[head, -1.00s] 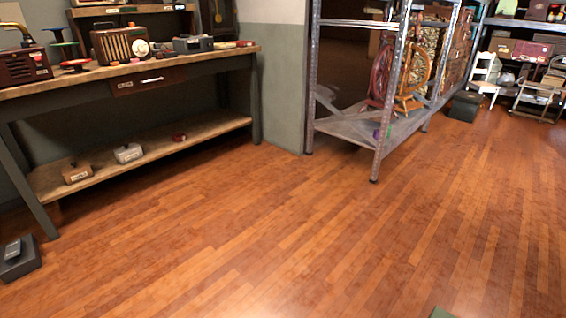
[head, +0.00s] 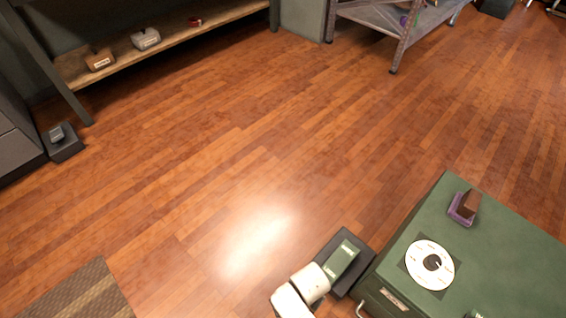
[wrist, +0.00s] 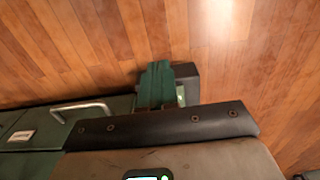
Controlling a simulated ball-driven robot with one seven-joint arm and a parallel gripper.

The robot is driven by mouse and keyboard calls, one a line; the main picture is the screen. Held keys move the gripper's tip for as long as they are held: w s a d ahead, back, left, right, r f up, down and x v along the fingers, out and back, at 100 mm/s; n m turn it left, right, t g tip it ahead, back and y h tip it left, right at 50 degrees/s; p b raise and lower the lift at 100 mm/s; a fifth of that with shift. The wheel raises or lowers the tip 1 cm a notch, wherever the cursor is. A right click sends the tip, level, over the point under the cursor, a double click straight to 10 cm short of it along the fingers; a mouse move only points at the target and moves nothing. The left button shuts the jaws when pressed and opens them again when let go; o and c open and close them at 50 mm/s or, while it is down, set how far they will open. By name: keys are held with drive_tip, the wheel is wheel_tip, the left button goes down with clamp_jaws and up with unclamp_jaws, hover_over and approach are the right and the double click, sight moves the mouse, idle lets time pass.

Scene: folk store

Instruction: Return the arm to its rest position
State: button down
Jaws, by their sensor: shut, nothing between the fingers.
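My gripper (wrist: 154,66) shows in the wrist view as a pair of dark green ribbed fingers. They are together with nothing between them, just beyond a wide black bolted bar that is mine. They point past the edge of a green drawer cabinet, towards the wooden floor (wrist: 100,35). In the head view, white rounded parts of my arm show at the bottom, left of the green cabinet (head: 500,240). A dark block with green on it (head: 338,262) lies beside them there; I cannot tell how much of the green is my gripper.
The cabinet carries a white disc (head: 425,272) and a brown block on a purple base (head: 463,206). A workbench (head: 200,32) and a metal rack (head: 398,45) stand at the back. A woven mat (head: 75,297) lies at lower left. The middle floor is clear.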

drive_tip(key=s+d+r+n, duration=0.2)
drive_tip(key=d+r+n, duration=0.2)
drive_tip(key=d+r, duration=0.85)
drive_tip(key=s+d+r+n+t, duration=0.1)
drive_tip(key=s+d+r+n, duration=0.3)
drive_tip(key=s+d+r, duration=0.6)
wheel_tip(320, 180, up, 29)
drive_tip(key=a+p, duration=0.1)
drive_tip(key=p, duration=2.6)
drive_tip(key=shift+w+a+n+p, duration=0.2)
drive_tip(key=shift+a+n+p, duration=0.1)
drive_tip(key=shift+p, duration=0.1)
drive_tip(key=shift+r, duration=0.1)
